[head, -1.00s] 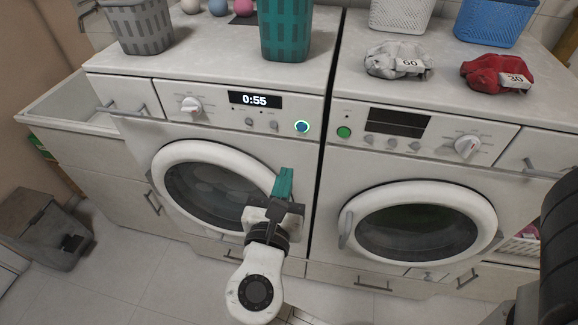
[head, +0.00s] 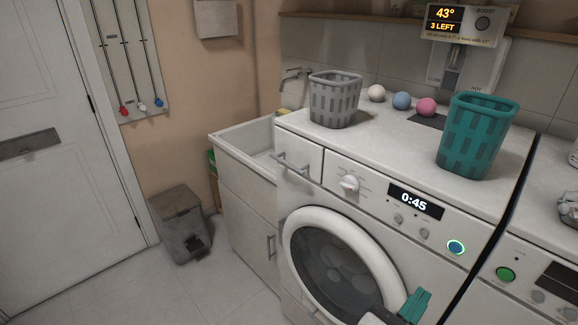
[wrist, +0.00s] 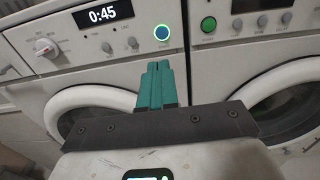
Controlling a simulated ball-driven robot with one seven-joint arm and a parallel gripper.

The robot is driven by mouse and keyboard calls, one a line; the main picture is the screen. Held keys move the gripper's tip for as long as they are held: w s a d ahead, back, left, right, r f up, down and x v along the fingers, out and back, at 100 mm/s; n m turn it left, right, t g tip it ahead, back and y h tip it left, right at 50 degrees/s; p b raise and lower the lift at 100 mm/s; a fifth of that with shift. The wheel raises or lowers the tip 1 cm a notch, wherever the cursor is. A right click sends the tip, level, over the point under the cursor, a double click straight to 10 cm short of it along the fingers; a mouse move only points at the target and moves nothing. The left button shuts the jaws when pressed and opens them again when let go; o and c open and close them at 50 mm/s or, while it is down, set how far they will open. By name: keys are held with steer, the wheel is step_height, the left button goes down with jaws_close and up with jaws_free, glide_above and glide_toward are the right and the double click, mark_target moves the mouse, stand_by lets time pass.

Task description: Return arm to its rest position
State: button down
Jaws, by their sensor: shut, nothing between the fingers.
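My gripper (head: 414,306) shows at the bottom edge of the head view, in front of the left washing machine (head: 315,205). Its teal fingers are together and empty. The wrist view shows the same shut fingers (wrist: 157,68) pointing at the machine fronts, below the ringed blue button (wrist: 162,33) and apart from it. The left machine's display (head: 415,202) reads 0:45, and its round door (head: 338,262) is closed. Most of my arm is out of the head view.
A grey basket (head: 335,100), a teal basket (head: 477,137) and three balls (head: 402,101) stand on the left machine. The second machine (head: 522,262) is at right. A sink (head: 243,140), a pedal bin (head: 181,224) and a white door (head: 55,150) are at left. The floor before the bin is clear.

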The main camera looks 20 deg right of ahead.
steer(key=s+d+f+m+g+y, duration=0.2)
steer(key=s+f+m+y, duration=0.15)
steer(key=f+m, duration=0.3)
steer(key=s+d+f+m+g+y, duration=0.2)
steer(key=f+m+y, duration=0.3)
steer(key=f, duration=0.3)
steer(key=s+a+f+m+g+y, duration=0.1)
steer(key=s+a+f+m+y, duration=0.5)
steer(key=m, duration=0.5)
step_height(320, 180, down, 2)
steer(key=shift+a+f+y, duration=0.2)
steer(key=shift+a+y, duration=0.75)
steer(key=shift+y, duration=0.2)
